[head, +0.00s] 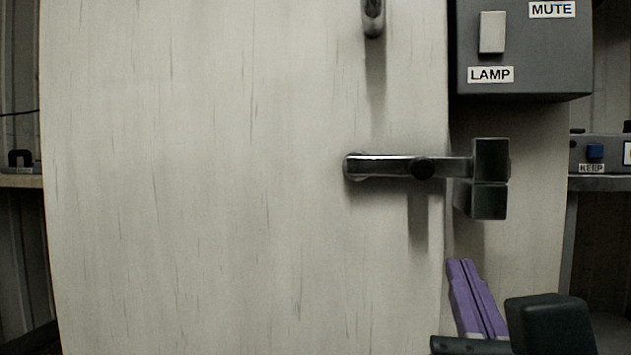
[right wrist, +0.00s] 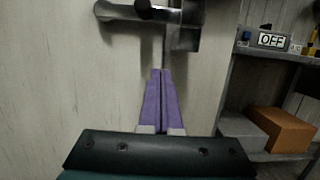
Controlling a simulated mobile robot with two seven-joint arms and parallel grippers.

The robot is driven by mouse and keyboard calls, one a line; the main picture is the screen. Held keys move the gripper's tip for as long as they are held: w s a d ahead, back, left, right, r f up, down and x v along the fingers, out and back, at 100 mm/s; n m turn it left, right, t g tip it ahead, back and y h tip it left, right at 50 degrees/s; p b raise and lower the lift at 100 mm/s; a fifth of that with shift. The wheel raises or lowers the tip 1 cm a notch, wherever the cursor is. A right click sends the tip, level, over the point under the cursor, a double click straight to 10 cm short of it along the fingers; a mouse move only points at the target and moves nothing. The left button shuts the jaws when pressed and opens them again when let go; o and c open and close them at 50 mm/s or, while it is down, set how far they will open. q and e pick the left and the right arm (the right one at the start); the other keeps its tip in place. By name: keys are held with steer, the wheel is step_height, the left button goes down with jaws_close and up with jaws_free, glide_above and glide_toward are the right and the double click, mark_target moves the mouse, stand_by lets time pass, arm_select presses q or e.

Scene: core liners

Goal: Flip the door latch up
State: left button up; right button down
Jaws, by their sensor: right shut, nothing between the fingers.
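The door (head: 220,180) is a pale wood panel filling most of the head view. Its metal latch bar (head: 390,166) lies level, with a pivot at its left end and a round dark knob near its middle. The bar's right end sits in a dark catch block (head: 490,179) beside the door's edge. My right gripper (head: 460,265) has purple fingers, shut and empty, below the latch bar and apart from it. In the right wrist view the fingers (right wrist: 163,75) point up towards the latch bar (right wrist: 125,12) and catch (right wrist: 185,38). My left gripper is out of view.
A grey box (head: 525,50) labelled LAMP and MUTE hangs above the catch at the right. A metal handle (head: 373,18) is on the door above the latch. A shelf (right wrist: 270,55) at the right holds an orange box (right wrist: 282,130) and a grey box (right wrist: 243,128).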

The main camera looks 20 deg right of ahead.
mark_target(429, 168)
steer(key=b+x, duration=0.1)
steer(key=x, duration=0.4)
steer(key=b+x, duration=0.2)
steer(key=x, duration=0.2)
steer(key=shift+w+d, duration=0.2)
steer(key=shift+d, duration=0.25)
step_height(429, 168, up, 3)
steer(key=shift+a+f, duration=0.1)
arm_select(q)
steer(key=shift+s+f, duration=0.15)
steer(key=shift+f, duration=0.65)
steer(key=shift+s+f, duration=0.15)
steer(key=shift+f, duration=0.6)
arm_select(e)
steer(key=shift+s+r, duration=0.1)
steer(key=shift+r, duration=0.55)
